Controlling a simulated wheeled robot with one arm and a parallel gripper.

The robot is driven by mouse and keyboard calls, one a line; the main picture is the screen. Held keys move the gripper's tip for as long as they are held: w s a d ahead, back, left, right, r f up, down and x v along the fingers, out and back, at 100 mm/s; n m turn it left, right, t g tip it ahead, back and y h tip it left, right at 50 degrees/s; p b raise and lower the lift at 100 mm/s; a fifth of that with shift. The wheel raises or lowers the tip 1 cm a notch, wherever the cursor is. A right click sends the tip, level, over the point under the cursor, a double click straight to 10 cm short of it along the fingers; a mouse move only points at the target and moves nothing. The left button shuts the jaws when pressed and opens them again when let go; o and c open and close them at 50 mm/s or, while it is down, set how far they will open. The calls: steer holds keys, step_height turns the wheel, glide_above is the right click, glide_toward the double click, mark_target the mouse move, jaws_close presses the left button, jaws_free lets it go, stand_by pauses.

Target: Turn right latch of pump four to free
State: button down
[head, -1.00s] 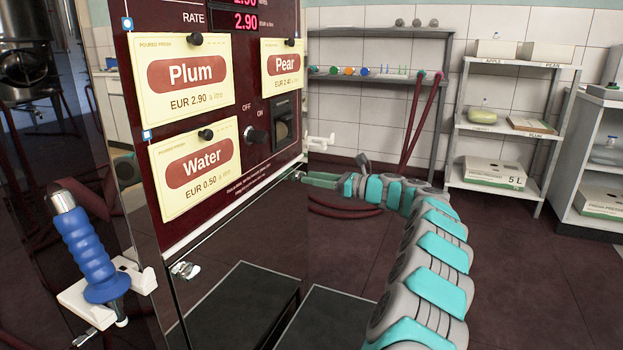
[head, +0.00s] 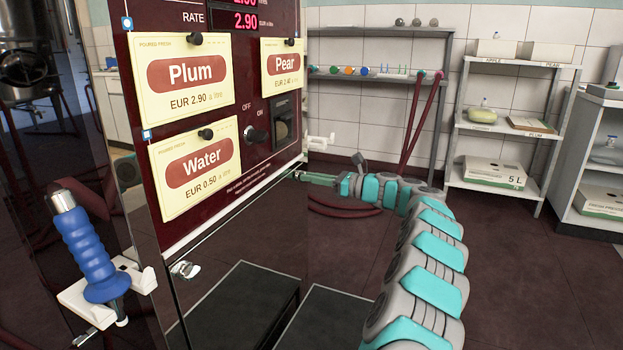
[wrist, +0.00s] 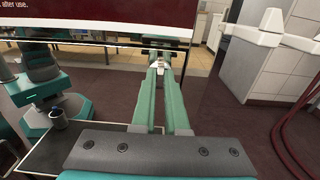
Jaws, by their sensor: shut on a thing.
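The pump (head: 250,175) has a dark red front with price cards and a mirror-like lower panel. My gripper (head: 300,177) reaches in from the right to the lower right edge of this front. In the wrist view my gripper (wrist: 160,68) has its two green fingers converging on the small right latch (wrist: 160,63), shut on it. The latch is mostly hidden by the fingertips, and I cannot tell its exact angle. The left latch (head: 185,270), a small metal piece, shows at the panel's left edge. Which pump number this is cannot be read.
A blue-handled nozzle (head: 90,245) rests in a white holder (head: 140,278) at the left. A white bracket (head: 320,142) sticks out from the pump's right side, close above my gripper. Dark red hoses (head: 418,125) hang behind my arm. Shelves (head: 500,125) stand further back.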

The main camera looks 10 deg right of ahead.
steer(key=shift+n, duration=0.3)
steer(key=shift+s+a+f+n+b, duration=0.15)
steer(key=shift+n+b, duration=2.7)
steer(key=shift+n, duration=1.5)
steer(key=shift+d+f+n+b, duration=0.1)
steer(key=shift+n+b, duration=2.75)
steer(key=shift+n, duration=1.5)
steer(key=c, duration=0.9)
jaws_free()
steer(key=shift+c, duration=0.2)
steer(key=shift+r, duration=0.1)
